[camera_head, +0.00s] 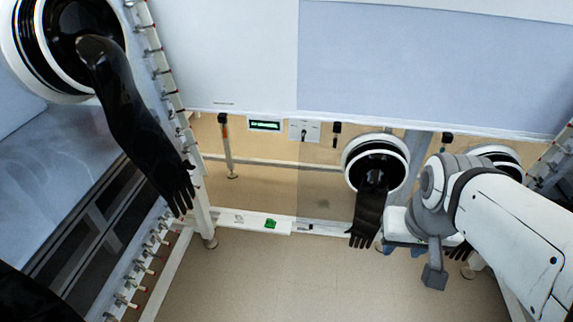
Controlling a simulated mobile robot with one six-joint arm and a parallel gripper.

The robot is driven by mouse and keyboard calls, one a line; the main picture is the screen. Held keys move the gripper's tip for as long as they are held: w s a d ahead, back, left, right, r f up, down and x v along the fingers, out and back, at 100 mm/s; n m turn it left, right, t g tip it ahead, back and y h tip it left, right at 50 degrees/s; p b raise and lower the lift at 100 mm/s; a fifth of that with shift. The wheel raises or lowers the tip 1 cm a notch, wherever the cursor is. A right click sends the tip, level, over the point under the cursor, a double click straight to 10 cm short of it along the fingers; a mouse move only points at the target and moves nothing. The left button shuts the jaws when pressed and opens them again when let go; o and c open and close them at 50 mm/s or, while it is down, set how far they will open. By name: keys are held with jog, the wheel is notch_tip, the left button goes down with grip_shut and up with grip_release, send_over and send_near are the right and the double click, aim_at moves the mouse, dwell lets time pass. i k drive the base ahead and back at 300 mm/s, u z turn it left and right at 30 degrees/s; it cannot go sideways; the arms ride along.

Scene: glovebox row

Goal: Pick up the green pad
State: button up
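A small green pad (271,223) sits on a narrow white ledge (248,221) low in the middle of the head view, left of centre. My gripper (434,277) seems to be the grey block at the lower end of my arm, to the right of the pad and well apart from it. Its fingers are too small and turned to tell whether they are open or shut. I see nothing clearly held in it.
Black gloves hang from round white ports at the left (125,110) and centre right (370,200). The right glove hangs between the pad and my arm. White frame posts with knobs (165,80) stand at left. Beige floor (260,285) lies open in front of the ledge.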

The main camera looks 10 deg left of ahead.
aim_at(270, 223)
jog(key=k, duration=1.3)
jog(key=u, duration=0.7)
jog(key=i, duration=1.15)
jog(key=u, duration=0.5)
jog(key=i, duration=1.45)
jog(key=z, duration=0.65)
jog(key=i, duration=0.55)
jog(key=z, duration=0.45)
jog(key=k, duration=0.9)
jog(key=z, duration=0.15)
